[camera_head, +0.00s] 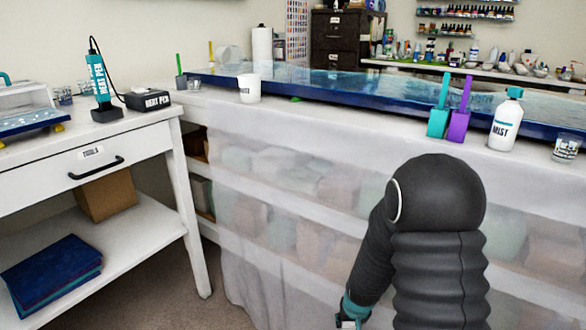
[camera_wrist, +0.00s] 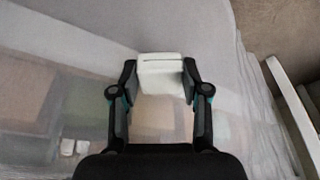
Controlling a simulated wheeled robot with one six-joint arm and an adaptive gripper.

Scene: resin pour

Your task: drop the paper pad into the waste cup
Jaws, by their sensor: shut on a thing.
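My gripper (camera_wrist: 159,82) is shut on a white paper pad (camera_wrist: 161,73), with one dark finger on each side of it. In the head view my gripper (camera_head: 352,315) is at the bottom edge, low in front of the sheet-covered shelves, and mostly cut off. A white cup (camera_head: 249,88) with a small dark label stands on the long counter's left part; the label is too small to read surely, but it looks like the waste cup. My gripper is below and to the right of it in the picture, well apart from it.
A blue resin slab (camera_head: 330,88) lies along the counter. Teal and purple tools (camera_head: 459,125), a MIST bottle (camera_head: 505,122) and a clear cup (camera_head: 566,147) stand at right. A heat pen (camera_head: 101,84) stands on the left table (camera_head: 85,135). Translucent sheeting (camera_head: 262,190) hangs over the shelves.

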